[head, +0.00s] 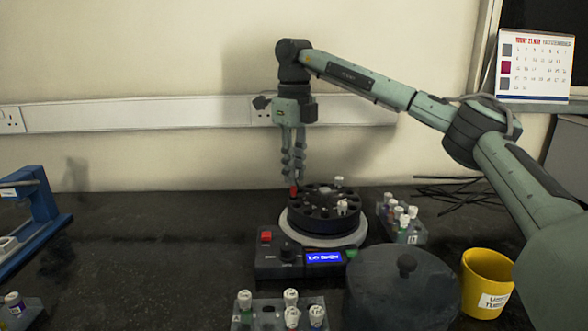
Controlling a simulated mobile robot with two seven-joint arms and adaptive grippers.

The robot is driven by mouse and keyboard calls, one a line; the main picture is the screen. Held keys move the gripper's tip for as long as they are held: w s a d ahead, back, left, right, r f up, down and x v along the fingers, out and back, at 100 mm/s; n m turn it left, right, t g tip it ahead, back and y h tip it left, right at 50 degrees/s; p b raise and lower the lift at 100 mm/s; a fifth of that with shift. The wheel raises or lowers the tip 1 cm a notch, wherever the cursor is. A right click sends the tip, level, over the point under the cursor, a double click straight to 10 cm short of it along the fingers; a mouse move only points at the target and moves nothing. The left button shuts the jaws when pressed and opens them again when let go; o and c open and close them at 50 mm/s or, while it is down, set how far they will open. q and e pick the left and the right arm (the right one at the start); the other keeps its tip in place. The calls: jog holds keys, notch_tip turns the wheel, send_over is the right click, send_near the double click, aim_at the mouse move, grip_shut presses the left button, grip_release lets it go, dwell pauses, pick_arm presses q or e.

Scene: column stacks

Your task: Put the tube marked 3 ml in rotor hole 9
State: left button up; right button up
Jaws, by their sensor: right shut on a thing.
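My right gripper (294,178) points straight down over the back left edge of the black rotor (325,213). It is shut on a small red-topped tube (294,191), which sits at the rotor's rim. I cannot tell how deep the tube is in a hole. Its marking and the hole numbers are too small to read. White-capped tubes stand in the rotor at the back (339,182) and at the right front (342,207). The centrifuge base (280,262) has a lit blue display reading "LID OPEN". My left gripper is not in view.
A dark round lid (403,290) with a knob lies in front. A yellow cup (487,278) stands right of it. Tube racks stand right of the rotor (418,236) and at the front (267,318). A blue device (42,215) is at left; the left-centre bench is clear.

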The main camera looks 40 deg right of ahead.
aim_at(294, 196)
jog(key=shift+f, duration=0.6)
dwell(0.8)
jog(key=shift+f+b, duration=0.55)
jog(key=shift+f, duration=0.55)
jog(key=shift+f, duration=0.15)
jog(key=o, duration=0.8)
jog(key=shift+c, duration=0.2)
jog(key=shift+o, duration=0.6)
jog(key=shift+o, duration=1)
